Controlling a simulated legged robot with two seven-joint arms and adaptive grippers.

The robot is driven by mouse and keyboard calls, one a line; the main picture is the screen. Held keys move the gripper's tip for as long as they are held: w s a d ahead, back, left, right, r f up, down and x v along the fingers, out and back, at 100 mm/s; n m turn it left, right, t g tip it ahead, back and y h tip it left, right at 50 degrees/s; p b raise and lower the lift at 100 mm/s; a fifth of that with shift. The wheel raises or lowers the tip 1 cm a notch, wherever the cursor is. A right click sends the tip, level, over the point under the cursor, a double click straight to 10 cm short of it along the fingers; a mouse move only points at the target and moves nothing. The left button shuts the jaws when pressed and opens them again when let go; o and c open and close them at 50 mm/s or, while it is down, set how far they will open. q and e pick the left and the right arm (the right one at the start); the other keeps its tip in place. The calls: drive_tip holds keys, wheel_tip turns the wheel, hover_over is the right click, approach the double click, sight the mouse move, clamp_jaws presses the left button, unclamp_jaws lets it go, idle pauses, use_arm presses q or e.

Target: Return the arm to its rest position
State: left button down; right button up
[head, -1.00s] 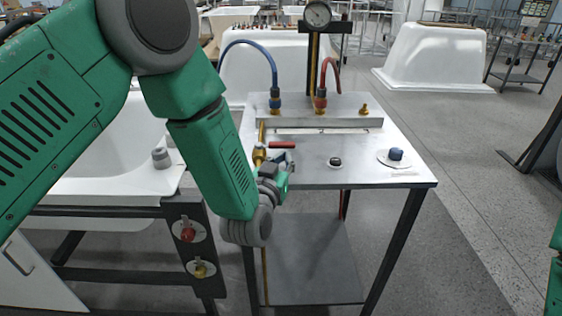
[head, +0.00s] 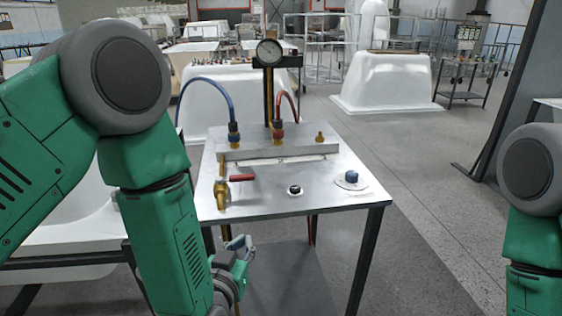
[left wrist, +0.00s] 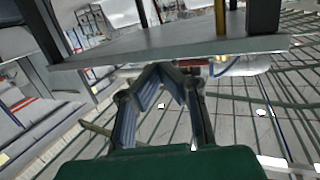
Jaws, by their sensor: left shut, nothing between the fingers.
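My left arm (head: 160,220) is green with grey joints and hangs down at the left of the head view. My left gripper (head: 240,243) is at the front left edge of the metal test table (head: 325,185), lower than its top. It is shut and empty. In the left wrist view the fingers (left wrist: 162,72) meet at their tips, just under the table's underside (left wrist: 170,50) in the picture; whether they touch it I cannot tell. My right arm (head: 535,220) shows at the right edge of the head view, but its gripper is out of view.
The table carries a red-handled brass valve (head: 222,188), a black knob (head: 295,190), a blue knob (head: 352,177), blue (head: 215,88) and red hoses (head: 291,96) and a gauge (head: 269,52). White tub shells (head: 388,82) stand behind. The floor right of the table is clear.

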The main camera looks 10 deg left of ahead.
use_arm(q)
drive_tip(key=s+a+f+g, duration=0.5)
drive_tip(key=s+f, duration=0.1)
drive_tip(key=f, duration=0.4)
drive_tip(key=s+a+f+g, duration=0.3)
drive_tip(key=s, duration=0.5)
drive_tip(key=s+a+f+g+y, duration=0.1)
drive_tip(key=s+a+f+g, duration=0.2)
drive_tip(key=s, duration=0.5)
drive_tip(key=s+a+f+g, duration=0.3)
drive_tip(key=s+f+g, duration=0.1)
drive_tip(key=s, duration=0.4)
drive_tip(key=shift+a+f, duration=0.4)
drive_tip(key=shift+a+f, duration=0.1)
drive_tip(key=shift+a, duration=0.15)
drive_tip(key=shift+d, duration=0.2)
drive_tip(key=shift+a, duration=0.1)
